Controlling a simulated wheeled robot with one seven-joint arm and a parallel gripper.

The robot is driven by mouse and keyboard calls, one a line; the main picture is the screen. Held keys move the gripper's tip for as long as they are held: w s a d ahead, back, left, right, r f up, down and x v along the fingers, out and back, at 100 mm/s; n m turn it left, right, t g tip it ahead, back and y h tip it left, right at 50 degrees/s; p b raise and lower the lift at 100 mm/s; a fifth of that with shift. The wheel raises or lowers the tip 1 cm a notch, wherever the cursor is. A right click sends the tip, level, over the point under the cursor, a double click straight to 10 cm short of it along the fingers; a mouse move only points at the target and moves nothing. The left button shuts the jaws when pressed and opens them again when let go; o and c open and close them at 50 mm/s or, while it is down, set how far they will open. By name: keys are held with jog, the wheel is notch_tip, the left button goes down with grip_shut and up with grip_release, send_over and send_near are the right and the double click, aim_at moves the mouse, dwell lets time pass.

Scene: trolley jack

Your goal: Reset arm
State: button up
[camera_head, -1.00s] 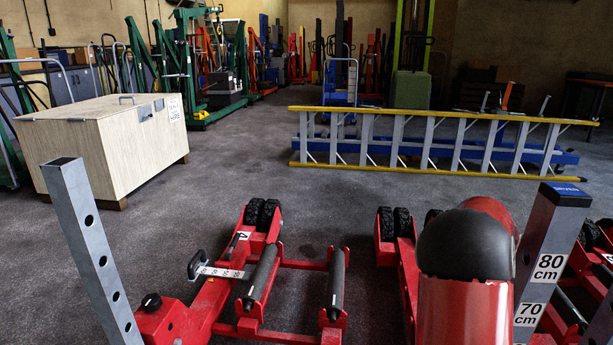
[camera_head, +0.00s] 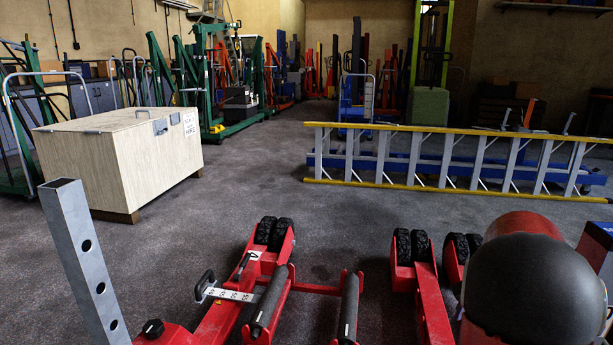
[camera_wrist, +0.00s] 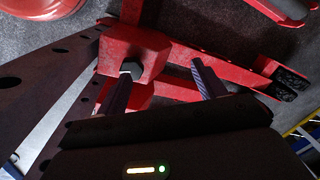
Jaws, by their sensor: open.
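My gripper (camera_wrist: 165,82) shows in the wrist view with its two fingers apart and nothing between them. Red frame parts (camera_wrist: 190,85) of a trolley jack lie beyond the fingers; I cannot tell whether they touch. In the head view, a red trolley jack (camera_head: 222,318) with black rollers, black wheels and a "4" label stands at the lower middle. A rounded red and dark arm part (camera_head: 535,285), apparently mine, fills the lower right and hides what is behind it. The gripper itself does not show in the head view.
A grey holed post (camera_head: 85,262) stands at lower left. Another red frame with wheels (camera_head: 430,300) is right of the jack. A wooden box (camera_head: 160,165) stands at left, a yellow-edged ladder (camera_head: 450,127) at right. Grey floor (camera_head: 255,190) between them is clear.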

jog(key=s+a+r+n+t, duration=0.1)
jog(key=s+a+r+n, duration=0.25)
jog(key=a, duration=0.35)
jog(key=s+a+r+n+t, duration=0.1)
jog(key=s+a+r+n, duration=0.25)
jog(key=a, duration=0.25)
jog(key=s+a+r+n+t, duration=0.1)
jog(key=s+a+n+t, duration=0.1)
jog(key=s+a+n, duration=0.5)
jog(key=s+a, duration=0.2)
jog(key=s, duration=0.3)
jog(key=shift+a+r+t+h, duration=0.3)
jog(key=shift+a, duration=0.1)
